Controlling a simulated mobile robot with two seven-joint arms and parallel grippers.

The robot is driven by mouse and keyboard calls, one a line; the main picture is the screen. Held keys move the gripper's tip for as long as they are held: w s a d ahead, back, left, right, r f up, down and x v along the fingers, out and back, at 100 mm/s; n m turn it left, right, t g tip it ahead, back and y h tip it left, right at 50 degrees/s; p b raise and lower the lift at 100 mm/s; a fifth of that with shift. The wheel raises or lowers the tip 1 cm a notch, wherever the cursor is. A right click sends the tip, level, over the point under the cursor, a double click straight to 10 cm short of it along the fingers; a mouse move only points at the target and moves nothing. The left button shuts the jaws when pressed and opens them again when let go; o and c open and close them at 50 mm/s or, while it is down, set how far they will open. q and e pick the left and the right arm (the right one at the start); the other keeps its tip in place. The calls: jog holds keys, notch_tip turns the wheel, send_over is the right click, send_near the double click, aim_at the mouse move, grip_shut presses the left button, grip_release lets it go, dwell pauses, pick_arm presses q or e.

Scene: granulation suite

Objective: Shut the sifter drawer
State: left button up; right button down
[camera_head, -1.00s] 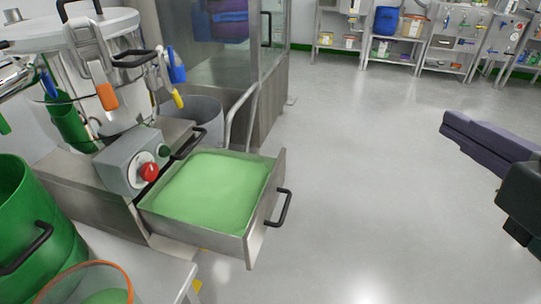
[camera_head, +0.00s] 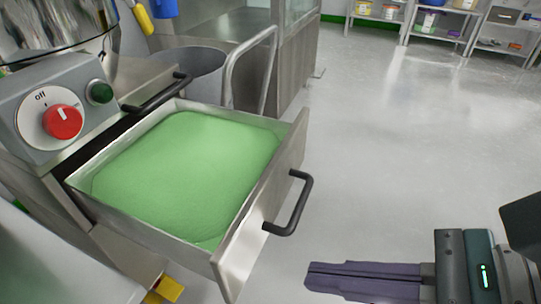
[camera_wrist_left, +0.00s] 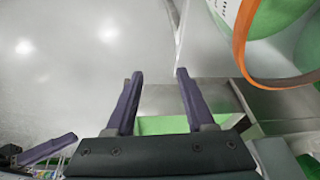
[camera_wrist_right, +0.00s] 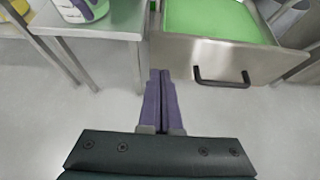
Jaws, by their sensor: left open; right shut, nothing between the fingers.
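The sifter drawer (camera_head: 262,203) is pulled out of the steel sifter body and is filled with green powder. Its black handle (camera_head: 293,205) is on the front panel. My right gripper (camera_head: 309,279) is shut and empty, below and right of the handle, apart from it. In the right wrist view, the drawer front (camera_wrist_right: 215,58) and handle (camera_wrist_right: 222,83) are ahead, with the fingers (camera_wrist_right: 160,74) pointing at the front's left end. My left gripper (camera_wrist_left: 157,74) is open and empty in the left wrist view and is not in the head view.
The control box (camera_head: 52,112) with a red knob sits left of the drawer. A steel table (camera_wrist_right: 105,30) stands left of the drawer in the right wrist view. An orange-rimmed container (camera_wrist_left: 246,48) is near my left gripper. The floor (camera_head: 400,170) right of the drawer is clear.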

aim_at(232, 253)
jog(key=x, duration=0.2)
jog(key=r+x, duration=0.1)
jog(key=x, duration=0.2)
jog(key=b+x, duration=0.1)
jog(key=x, duration=0.1)
jog(key=shift+w+a+r, duration=0.1)
jog(key=shift+w+a, duration=0.2)
jog(key=shift+a, duration=0.15)
jog(key=shift+w+a, duration=0.15)
jog(key=shift+a, duration=0.3)
pick_arm(q)
jog(key=shift+x, duration=0.75)
